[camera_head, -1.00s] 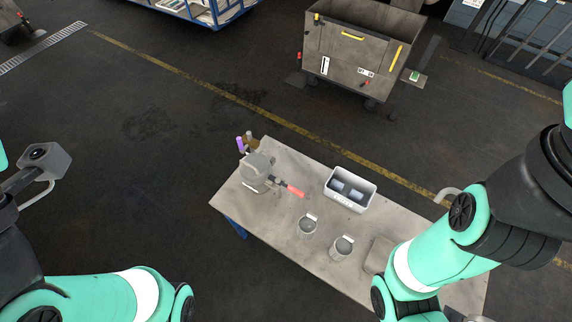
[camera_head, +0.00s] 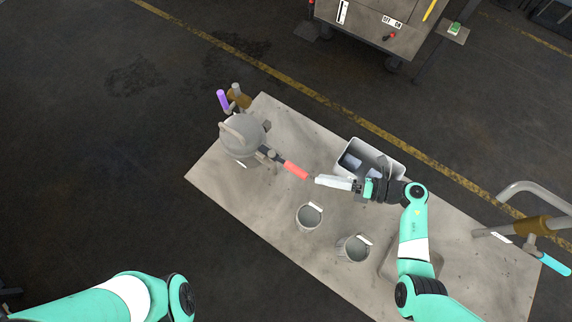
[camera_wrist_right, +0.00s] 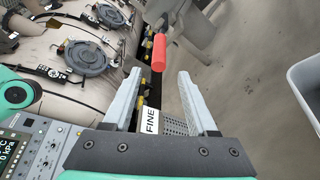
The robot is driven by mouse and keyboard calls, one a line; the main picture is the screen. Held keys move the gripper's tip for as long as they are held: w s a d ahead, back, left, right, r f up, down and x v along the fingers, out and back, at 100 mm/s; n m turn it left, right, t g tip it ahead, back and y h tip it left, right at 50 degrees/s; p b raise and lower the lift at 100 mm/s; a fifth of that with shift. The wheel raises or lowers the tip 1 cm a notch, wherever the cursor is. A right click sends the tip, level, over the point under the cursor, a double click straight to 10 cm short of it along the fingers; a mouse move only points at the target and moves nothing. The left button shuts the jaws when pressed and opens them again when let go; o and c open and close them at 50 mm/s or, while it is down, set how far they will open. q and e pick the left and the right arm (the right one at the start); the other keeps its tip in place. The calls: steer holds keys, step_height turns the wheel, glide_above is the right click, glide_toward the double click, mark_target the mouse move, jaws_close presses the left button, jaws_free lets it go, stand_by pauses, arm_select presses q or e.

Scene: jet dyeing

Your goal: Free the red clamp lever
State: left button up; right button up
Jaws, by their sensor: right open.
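The red clamp lever (camera_head: 296,170) sticks out from the grey domed vessel (camera_head: 242,136) at the far left of the table, pointing right. My right gripper (camera_head: 318,180) is just off the lever's free end, over the table. In the right wrist view its two fingers (camera_wrist_right: 160,75) are spread and empty. The red lever end (camera_wrist_right: 162,52) shows just beyond the fingertips, in line with the gap between them; I cannot see contact. My left arm shows at the bottom left of the head view, but its gripper is out of view.
A white bin (camera_head: 390,157) with dark items stands behind my right gripper. Two grey cups (camera_head: 308,217) (camera_head: 353,248) stand in front of it. Purple-handled (camera_head: 222,99) and cyan-handled (camera_head: 555,265) valves are at the table's ends. The wrist view shows a "FINE" label (camera_wrist_right: 152,122).

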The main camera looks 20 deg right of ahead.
mark_target(284, 162)
steer(key=x, duration=0.5)
steer(key=b+x, duration=0.1)
steer(key=x, duration=0.5)
steer(key=shift+w+a+r, duration=0.1)
steer(key=shift+w+r, duration=0.05)
steer(key=shift+w, duration=0.3)
steer(key=c, duration=0.9)
jaws_close()
steer(key=shift+r, duration=0.1)
